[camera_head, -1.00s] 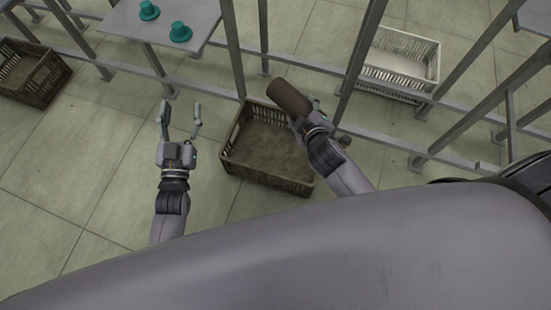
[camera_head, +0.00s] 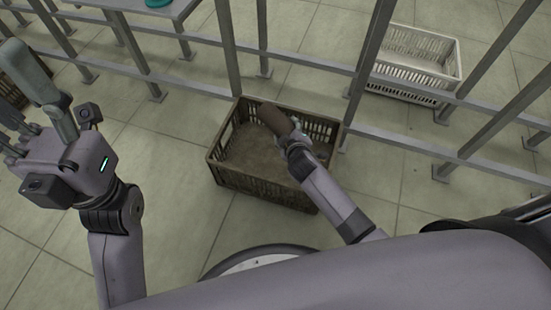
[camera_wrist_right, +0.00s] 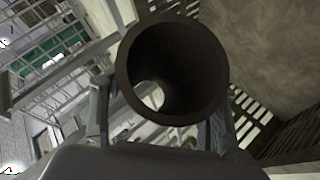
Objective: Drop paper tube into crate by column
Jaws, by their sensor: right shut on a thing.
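The brown paper tube (camera_head: 275,118) is held by my right gripper (camera_head: 288,130) over the far right part of the dark brown crate (camera_head: 250,187). In the right wrist view the tube (camera_wrist_right: 172,68) is seen end-on, hollow, between the fingers, with the slatted crate wall (camera_wrist_right: 283,138) beside and below it. The crate stands on the floor against the metal frame, and the part of its inside that shows is bare. My left gripper (camera_head: 28,108) is open and empty, high at the left, apart from the crate.
Metal posts and rails (camera_head: 231,50) run behind the crate. A white crate (camera_head: 412,78) stands beyond them at right. Another brown crate (camera_head: 22,78) is at far left, partly hidden by my left gripper. A table (camera_head: 185,8) with a teal bobbin (camera_head: 158,3) is at the top. Floor left of the crate is clear.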

